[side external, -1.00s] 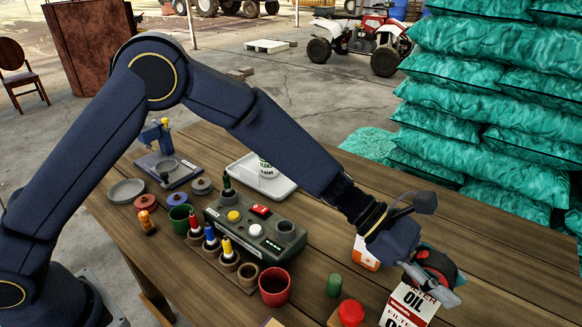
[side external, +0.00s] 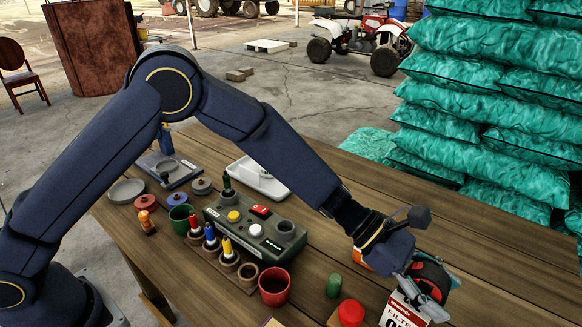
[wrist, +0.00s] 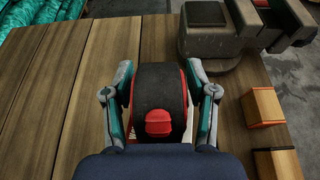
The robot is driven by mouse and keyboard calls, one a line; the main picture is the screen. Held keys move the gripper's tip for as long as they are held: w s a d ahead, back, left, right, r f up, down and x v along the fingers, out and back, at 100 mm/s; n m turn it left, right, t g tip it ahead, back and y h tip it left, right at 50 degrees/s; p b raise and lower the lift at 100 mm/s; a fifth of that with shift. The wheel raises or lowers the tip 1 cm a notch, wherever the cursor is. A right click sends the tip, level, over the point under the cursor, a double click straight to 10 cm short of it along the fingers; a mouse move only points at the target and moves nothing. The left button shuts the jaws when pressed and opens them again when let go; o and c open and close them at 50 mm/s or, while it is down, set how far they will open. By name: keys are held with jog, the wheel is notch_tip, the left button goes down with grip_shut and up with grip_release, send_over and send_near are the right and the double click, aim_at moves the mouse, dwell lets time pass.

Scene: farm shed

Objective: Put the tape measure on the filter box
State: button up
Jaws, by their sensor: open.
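The black and red tape measure (side external: 431,281) is between the fingers of my gripper (side external: 428,292), at the right front of the table. In the wrist view the tape measure (wrist: 160,88) fills the gap between the fingers of my gripper (wrist: 159,72), its red button facing the camera. The fingers are open, one close along each side. The white and red filter box (side external: 398,312) stands directly below the tape measure. My gripper hides the box's top, so I cannot tell whether the two touch.
An orange and white box (side external: 362,256) is partly behind my gripper. A green cylinder (side external: 334,286) and a red-topped container (side external: 350,313) stand left of the filter box. A red cup (side external: 274,287) and a grey-green control box (side external: 256,226) are further left.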

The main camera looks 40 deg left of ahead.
jog(key=shift+r, duration=0.1)
jog(key=shift+a+r, duration=0.2)
jog(key=shift+a, duration=0.05)
jog(key=s+a+r+m+y, duration=0.1)
jog(key=s+a+r+m, duration=0.1)
jog(key=a+r, duration=0.35)
jog(key=s+a+r+m, duration=0.1)
jog(key=a+r+m, duration=0.15)
jog(key=a, duration=0.65)
jog(key=s+a+r+m+t+y, duration=0.1)
jog(key=s+a+m+y, duration=0.3)
jog(key=a, duration=0.5)
jog(key=s+a+r+m+t+y, duration=0.2)
jog(key=s+a+m+y, duration=0.2)
jog(key=a, duration=0.6)
jog(key=s+a+r+m+t+y, duration=0.2)
jog(key=s+a+m+y, duration=0.2)
jog(key=s+a, duration=0.4)
jog(key=shift+a+m+t, duration=0.3)
jog(key=shift+a+m, duration=0.45)
jog(key=shift+a, duration=0.45)
